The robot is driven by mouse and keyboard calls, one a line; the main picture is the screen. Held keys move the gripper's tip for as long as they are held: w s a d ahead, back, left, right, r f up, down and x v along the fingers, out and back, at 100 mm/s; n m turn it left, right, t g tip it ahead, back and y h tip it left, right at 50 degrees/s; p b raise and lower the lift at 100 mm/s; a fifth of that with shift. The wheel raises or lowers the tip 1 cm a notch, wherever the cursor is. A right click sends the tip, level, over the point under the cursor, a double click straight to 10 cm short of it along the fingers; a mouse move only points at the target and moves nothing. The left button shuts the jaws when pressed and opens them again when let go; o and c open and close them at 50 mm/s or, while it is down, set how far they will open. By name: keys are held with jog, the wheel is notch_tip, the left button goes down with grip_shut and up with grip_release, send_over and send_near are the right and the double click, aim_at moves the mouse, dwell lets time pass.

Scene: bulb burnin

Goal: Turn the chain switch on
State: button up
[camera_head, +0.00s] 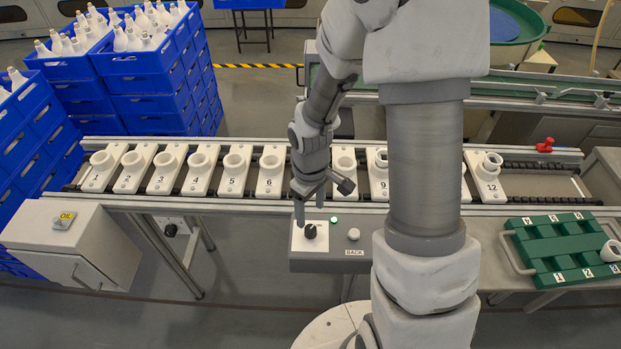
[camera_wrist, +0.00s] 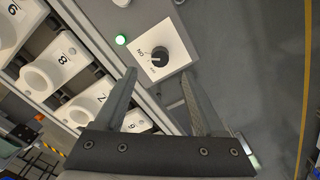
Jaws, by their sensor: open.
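The chain switch is a round black knob (camera_head: 310,231) on a white square plate, on the grey control box at the front of the conveyor. In the wrist view the knob (camera_wrist: 159,57) sits just beyond the fingertips, with "ON" lettering on the plate at its left. I cannot clearly tell which way the knob points. A green lamp (camera_head: 334,219) glows beside the plate; it also shows in the wrist view (camera_wrist: 121,40). My gripper (camera_head: 309,205) is open and empty above the switch, its fingers (camera_wrist: 159,76) spread to either side, apart from the knob.
A pale button (camera_head: 353,234) marked "BACK" is right of the switch. Numbered white socket holders (camera_head: 235,170) line the conveyor behind. A green tray (camera_head: 560,249) is at right, a grey oil box (camera_head: 68,246) at left. Blue crates (camera_head: 150,88) of bulbs stand back left.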

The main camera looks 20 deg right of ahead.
notch_tip(320, 180, up, 10)
jog(key=p, duration=0.1)
jog(key=shift+r, duration=0.1)
dwell(0.5)
jog(key=s+r+m+t, duration=0.2)
jog(key=s+r, duration=0.4)
jog(key=r, duration=0.3)
jog(key=s+r+m+t, duration=0.3)
jog(key=s+r+m, duration=0.2)
jog(key=s+r, duration=0.2)
notch_tip(320, 180, up, 3)
jog(key=shift+s+d+f+t, duration=0.1)
jog(key=shift+s+d+t, duration=0.05)
jog(key=shift+d+t, duration=0.2)
jog(key=shift+d, duration=0.15)
dwell(0.7)
